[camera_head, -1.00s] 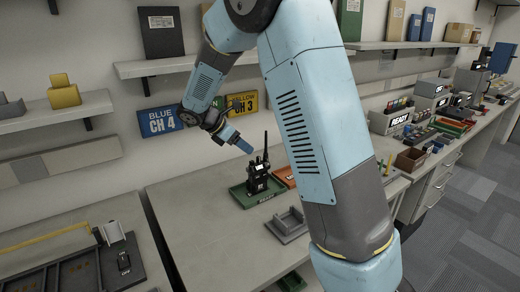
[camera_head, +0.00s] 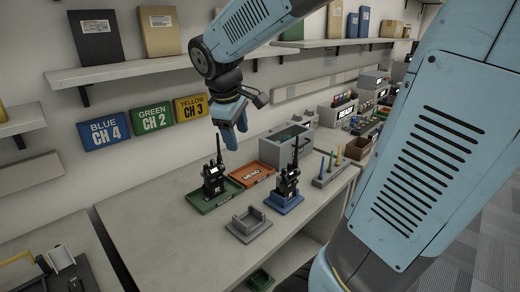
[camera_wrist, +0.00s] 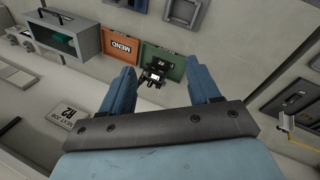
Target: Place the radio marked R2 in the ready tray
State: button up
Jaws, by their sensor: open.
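A black radio (camera_head: 213,181) stands upright in a green tray (camera_head: 195,204); a second black radio (camera_head: 288,184) stands in a blue tray (camera_head: 284,207). The marks on both are too small to read, so I cannot tell which is R2. My gripper (camera_head: 236,139) is open and empty, above and behind the green and orange trays. In the wrist view my gripper (camera_wrist: 162,72) has its fingers apart, with the green-tray radio (camera_wrist: 153,75) seen between them, not touching. A card (camera_wrist: 68,118) reads "NEXT JOB R2".
An orange tray (camera_head: 252,174) marked MEND lies between the radios. A grey cradle (camera_head: 249,224) sits in front, a grey box (camera_head: 290,143) behind, and a rack of coloured pegs (camera_head: 329,172) to the right. A unit (camera_head: 345,114) farther back reads READY.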

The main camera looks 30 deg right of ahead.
jog(key=s+r+m+t+y, duration=0.1)
jog(key=s+m+t+y, duration=0.1)
jog(key=s+m, duration=0.6)
jog(key=shift+s+a+r+t+y, duration=0.2)
jog(key=shift+s+r+t+y, duration=0.3)
jog(key=shift+s, duration=2.3)
jog(key=shift+f, duration=0.2)
